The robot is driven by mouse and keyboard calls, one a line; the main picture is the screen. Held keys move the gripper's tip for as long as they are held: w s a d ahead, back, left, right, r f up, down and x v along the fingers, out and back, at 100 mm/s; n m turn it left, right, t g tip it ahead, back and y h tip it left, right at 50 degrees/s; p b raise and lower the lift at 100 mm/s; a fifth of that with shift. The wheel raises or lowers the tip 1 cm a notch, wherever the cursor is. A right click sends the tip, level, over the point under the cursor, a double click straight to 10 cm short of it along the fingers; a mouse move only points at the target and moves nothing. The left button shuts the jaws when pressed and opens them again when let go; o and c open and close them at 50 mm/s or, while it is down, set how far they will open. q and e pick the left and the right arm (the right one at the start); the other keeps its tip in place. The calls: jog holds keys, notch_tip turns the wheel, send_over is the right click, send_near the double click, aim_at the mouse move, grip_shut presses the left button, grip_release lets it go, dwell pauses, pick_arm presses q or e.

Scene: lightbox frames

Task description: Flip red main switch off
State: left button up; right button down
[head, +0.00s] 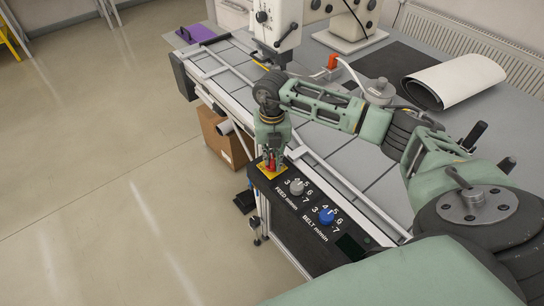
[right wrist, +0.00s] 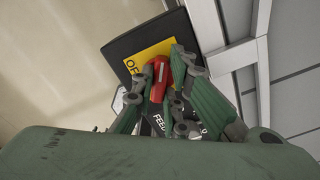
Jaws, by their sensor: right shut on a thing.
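The red main switch (right wrist: 158,78) sits on a yellow plate (right wrist: 150,54) at the far end of a black control panel. In the head view the switch (head: 271,168) shows as a small bit of red below my right gripper (head: 270,160). In the right wrist view my right gripper (right wrist: 160,85) has its fingers on either side of the red handle, shut on it. The lettering on the yellow plate is mostly covered, so I cannot read the switch's position. My left gripper is in neither view.
The panel (head: 285,222) also carries a grey feed knob (head: 297,187) and a blue belt knob (head: 326,216), close to the switch. A metal-framed bench (head: 330,160) runs alongside. A cardboard box (head: 225,140) stands on the floor beyond. The floor at left is clear.

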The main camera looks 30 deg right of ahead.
aim_at(271, 159)
jog(key=n+b, duration=0.3)
jog(key=b, duration=0.1)
jog(key=shift+f+n, duration=0.15)
jog(key=shift+n, duration=0.25)
jog(key=shift+a+n+b, duration=0.1)
jog(key=shift+n+b, duration=0.9)
jog(key=shift+n, duration=0.2)
jog(key=shift+r, duration=0.2)
jog(key=c, duration=1.8)
grip_release()
jog(key=shift+o, duration=0.2)
notch_tip(271, 159, up, 12)
